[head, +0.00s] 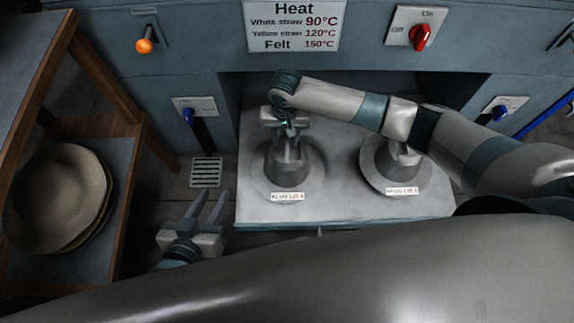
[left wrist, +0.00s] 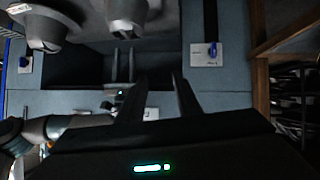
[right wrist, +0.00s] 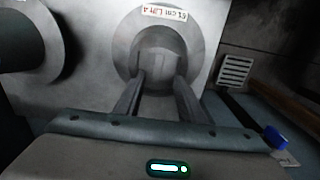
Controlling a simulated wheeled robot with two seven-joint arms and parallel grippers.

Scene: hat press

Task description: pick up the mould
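Two grey hat-shaped moulds with wide brims stand on a pale metal plate (head: 340,208). The left mould (head: 288,171) has a paper label on its front brim. The right mould (head: 396,165) is partly hidden behind my right forearm. My right gripper (head: 290,146) is over the left mould, fingers pointing down at its crown. In the right wrist view its fingers (right wrist: 159,82) are apart, with the left mould (right wrist: 160,45) between and beyond them. Contact cannot be told. My left gripper (head: 210,205) is open and empty, left of the plate; its fingers also show apart in the left wrist view (left wrist: 156,82).
The press recess is behind the plate, below a temperature sign (head: 292,25). A red switch (head: 421,36) and an orange knob (head: 144,46) are on the front panel. A wooden shelf with stacked straw hats (head: 55,195) stands left. A floor grate (head: 206,172) lies between.

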